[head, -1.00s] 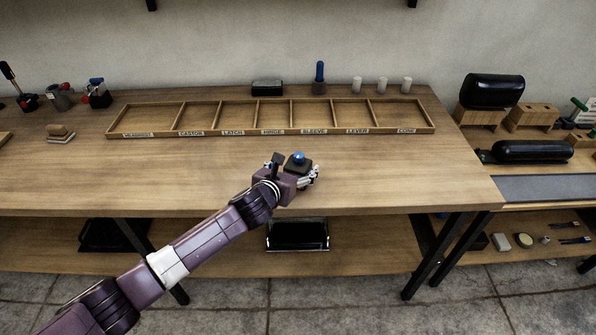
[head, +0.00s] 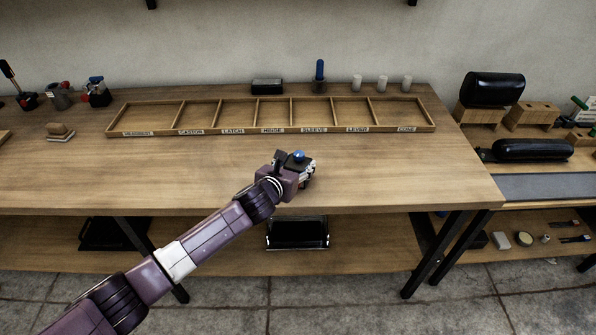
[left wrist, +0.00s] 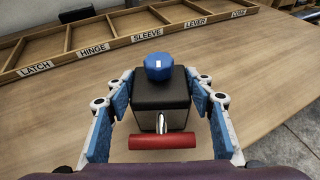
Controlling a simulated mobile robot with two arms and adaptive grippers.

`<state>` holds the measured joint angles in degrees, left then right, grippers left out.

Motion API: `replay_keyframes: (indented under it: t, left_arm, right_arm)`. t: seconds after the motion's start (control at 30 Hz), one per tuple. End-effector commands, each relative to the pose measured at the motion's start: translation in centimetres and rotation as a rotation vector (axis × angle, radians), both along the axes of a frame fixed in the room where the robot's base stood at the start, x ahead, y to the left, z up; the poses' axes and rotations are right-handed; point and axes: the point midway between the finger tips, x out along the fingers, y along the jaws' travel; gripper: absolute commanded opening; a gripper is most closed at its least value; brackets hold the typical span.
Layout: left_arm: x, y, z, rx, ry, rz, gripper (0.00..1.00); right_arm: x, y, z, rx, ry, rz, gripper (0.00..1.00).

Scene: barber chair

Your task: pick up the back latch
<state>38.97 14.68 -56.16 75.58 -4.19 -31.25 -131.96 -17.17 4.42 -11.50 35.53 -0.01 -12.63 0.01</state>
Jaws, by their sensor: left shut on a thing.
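The back latch is a black block with a blue knob on top and a red bar at its near side. In the left wrist view the latch (left wrist: 160,92) sits between the blue-padded fingers of my left gripper (left wrist: 161,104). In the head view the latch (head: 299,157) shows at the end of my left arm, partly hidden by the hand. My left gripper (head: 308,172) is shut on it, over the front middle of the table. I cannot tell whether its underside touches the wood. My right gripper is not in view.
A shallow wooden tray (head: 270,131) with labelled, empty compartments, one marked LATCH, lies behind the gripper. A black box (head: 267,87), a blue-handled tool (head: 319,78) and white cylinders (head: 383,83) stand behind it. The tabletop (head: 400,170) is clear right of the hand.

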Motion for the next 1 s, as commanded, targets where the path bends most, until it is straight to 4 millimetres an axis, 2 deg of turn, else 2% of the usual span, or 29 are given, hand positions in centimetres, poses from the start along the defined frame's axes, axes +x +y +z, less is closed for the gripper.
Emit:
replay_keyframes:
  t: [0.1,0.37,0.53,0.67,1.0]
  left_arm:
    - [0.1,-0.1,0.2,-0.002,-0.004,-0.001,0.03]
    - [0.1,-0.1,0.7,-0.002,-0.006,-0.001,0.03]
    - [0.2,0.0,2.5,-0.002,-0.009,-0.002,0.03]
    - [0.2,-0.1,5.1,-0.002,-0.011,-0.002,0.03]
    - [0.1,0.0,14.6,-0.001,-0.011,-0.002,0.03]
  right_arm:
    - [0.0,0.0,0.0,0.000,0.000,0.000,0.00]
    - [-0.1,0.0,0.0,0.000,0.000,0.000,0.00]
    - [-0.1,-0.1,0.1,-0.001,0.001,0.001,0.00]
    - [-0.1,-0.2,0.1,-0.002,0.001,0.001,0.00]
    - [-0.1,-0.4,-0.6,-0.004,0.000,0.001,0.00]
